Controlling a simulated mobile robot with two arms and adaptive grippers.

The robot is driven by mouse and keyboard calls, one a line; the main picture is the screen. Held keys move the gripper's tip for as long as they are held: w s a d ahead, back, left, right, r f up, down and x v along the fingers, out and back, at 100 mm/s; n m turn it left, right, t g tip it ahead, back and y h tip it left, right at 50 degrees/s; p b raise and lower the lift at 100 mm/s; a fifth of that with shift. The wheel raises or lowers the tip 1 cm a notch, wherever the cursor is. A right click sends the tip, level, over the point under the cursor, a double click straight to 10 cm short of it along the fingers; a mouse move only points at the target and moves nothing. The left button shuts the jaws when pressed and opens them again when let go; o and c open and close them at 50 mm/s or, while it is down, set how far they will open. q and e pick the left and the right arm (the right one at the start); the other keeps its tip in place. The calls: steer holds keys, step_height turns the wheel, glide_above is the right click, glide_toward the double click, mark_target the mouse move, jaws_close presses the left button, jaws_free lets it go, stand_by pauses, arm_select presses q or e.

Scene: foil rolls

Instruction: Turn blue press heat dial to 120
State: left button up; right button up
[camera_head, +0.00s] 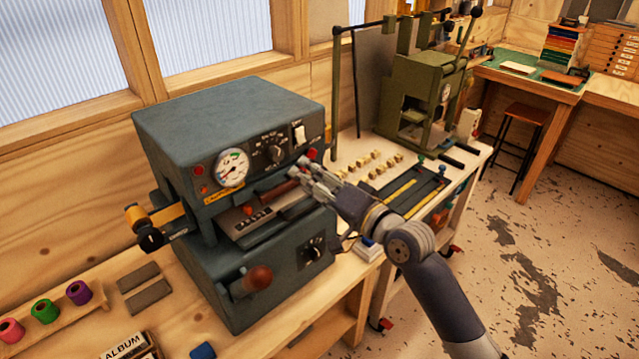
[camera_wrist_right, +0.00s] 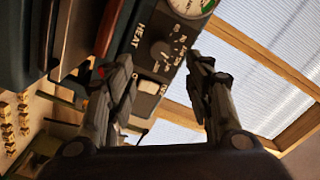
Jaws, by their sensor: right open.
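The blue press (camera_head: 228,115) stands on the wooden bench at the left of the head view. Its black heat dial (camera_head: 277,153) sits on the upper front panel, right of a round white gauge (camera_head: 232,168). In the right wrist view the dial (camera_wrist_right: 161,51) shows beside the word HEAT, between the fingers and beyond their tips. Its setting is too small to read. My right gripper (camera_head: 306,170) is open and empty, in front of the panel, below and right of the dial. Its spread fingers (camera_wrist_right: 162,68) show no contact with the dial. My left gripper is out of view.
A white switch (camera_head: 299,135) sits right of the dial. A second black dial (camera_head: 316,249) and a brown-knobbed handle (camera_head: 257,279) are on the lower front. A green press (camera_head: 420,90) and small brass blocks (camera_head: 372,163) are behind on the right. Foil rolls (camera_head: 45,311) stand at lower left.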

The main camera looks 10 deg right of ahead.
steer(key=shift+v, duration=1.2)
